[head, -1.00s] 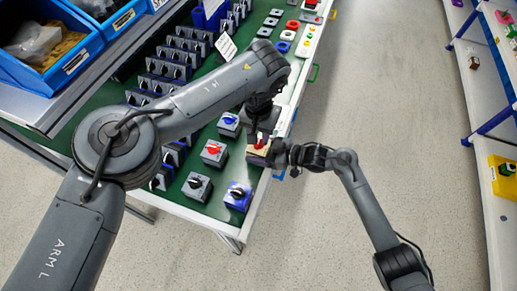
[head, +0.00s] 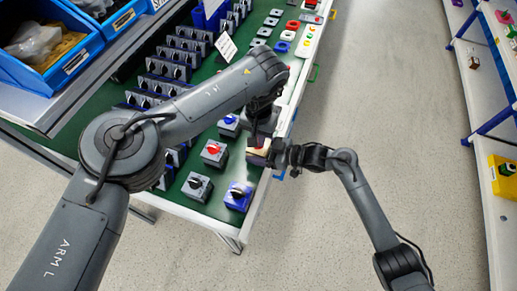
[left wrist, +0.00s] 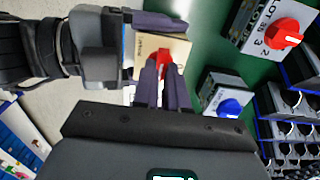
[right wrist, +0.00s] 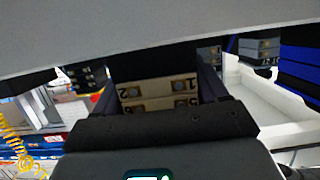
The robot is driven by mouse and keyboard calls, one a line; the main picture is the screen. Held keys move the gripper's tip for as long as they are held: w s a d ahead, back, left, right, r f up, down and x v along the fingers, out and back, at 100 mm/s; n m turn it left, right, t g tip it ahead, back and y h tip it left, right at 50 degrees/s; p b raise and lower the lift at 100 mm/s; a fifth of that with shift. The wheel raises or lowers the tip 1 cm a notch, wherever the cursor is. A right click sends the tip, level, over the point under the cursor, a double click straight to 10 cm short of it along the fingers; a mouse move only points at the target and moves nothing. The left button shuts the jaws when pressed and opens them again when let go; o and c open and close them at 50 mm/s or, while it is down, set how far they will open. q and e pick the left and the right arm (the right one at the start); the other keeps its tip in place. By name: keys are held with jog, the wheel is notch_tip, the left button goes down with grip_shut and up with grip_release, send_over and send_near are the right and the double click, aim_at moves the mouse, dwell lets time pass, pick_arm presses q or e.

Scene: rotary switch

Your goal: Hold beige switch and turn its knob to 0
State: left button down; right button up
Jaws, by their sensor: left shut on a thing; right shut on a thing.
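The beige switch (head: 256,156) is at the table's right edge in the head view, partly covered by both hands. The left wrist view shows its beige face (left wrist: 180,46) and red knob (left wrist: 163,58); I cannot read which mark the knob points to. My left gripper (left wrist: 161,68) comes from above, its fingers shut on the red knob. My right gripper (head: 277,154) comes from the right, shut on the switch's body. The right wrist view shows the beige side with terminals (right wrist: 158,90) between the right gripper's fingers (right wrist: 157,98).
A grey switch with a red knob (head: 214,153), a grey one with a black knob (head: 197,186) and a blue one (head: 238,196) stand nearby on the green table. Several more switches line the table's left. Floor to the right is clear.

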pick_arm(q)
jog(key=n, duration=0.7)
jog(key=shift+n, duration=0.4)
jog(key=c, duration=1.2)
grip_release()
jog(key=shift+o, duration=0.2)
jog(key=shift+r, duration=0.15)
jog(key=shift+r, duration=2.35)
jog(key=shift+c, duration=0.2)
